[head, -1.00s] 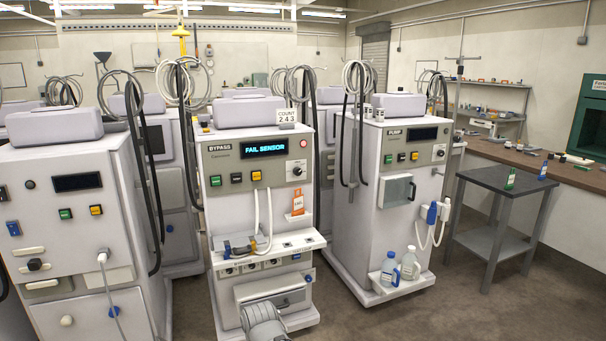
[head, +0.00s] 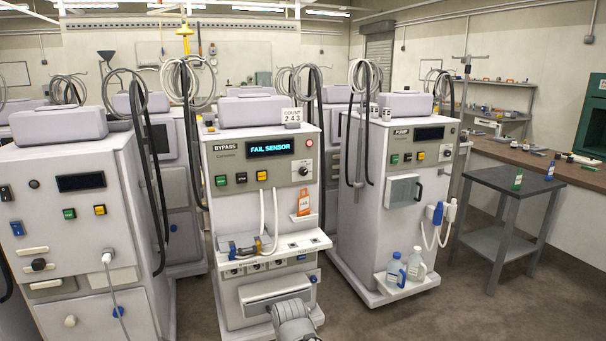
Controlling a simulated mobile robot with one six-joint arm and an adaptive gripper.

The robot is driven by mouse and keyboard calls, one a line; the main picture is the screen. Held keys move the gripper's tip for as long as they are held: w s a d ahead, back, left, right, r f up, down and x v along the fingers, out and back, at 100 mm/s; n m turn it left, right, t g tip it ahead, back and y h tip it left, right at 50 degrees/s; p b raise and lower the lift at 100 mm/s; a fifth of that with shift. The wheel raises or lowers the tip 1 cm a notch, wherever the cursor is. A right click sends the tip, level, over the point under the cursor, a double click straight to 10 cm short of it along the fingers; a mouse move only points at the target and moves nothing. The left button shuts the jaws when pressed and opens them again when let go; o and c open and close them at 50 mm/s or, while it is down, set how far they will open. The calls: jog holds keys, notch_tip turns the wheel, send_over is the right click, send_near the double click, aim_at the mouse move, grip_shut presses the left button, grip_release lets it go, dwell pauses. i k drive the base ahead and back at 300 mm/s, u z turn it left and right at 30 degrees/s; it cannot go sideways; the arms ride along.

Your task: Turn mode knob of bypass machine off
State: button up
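The bypass machine (head: 222,190) is a tall white cabinet in the middle of the head view, labelled BYPASS. Its screen (head: 268,147) reads FAIL SENSOR in blue. The mode knob (head: 303,171) is a small dark knob on a white plate, at the right of the front panel below the screen. Its exact setting is too small to read. A grey rounded part of my arm shows at the bottom edge, in front of the machine's lower drawer, well below the knob. No gripper fingers show. Nothing touches the knob.
Green, black and amber buttons sit left of the knob; an orange tag (head: 304,202) hangs below it. White hoses run to a shelf (head: 312,240) jutting from the front. A PUMP machine (head: 352,220) stands right, another white machine (head: 75,235) left. Floor at lower right is clear.

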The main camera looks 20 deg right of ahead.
aim_at(303, 172)
jog(key=z, duration=0.05)
jog(key=i, duration=1)
jog(key=u, duration=0.05)
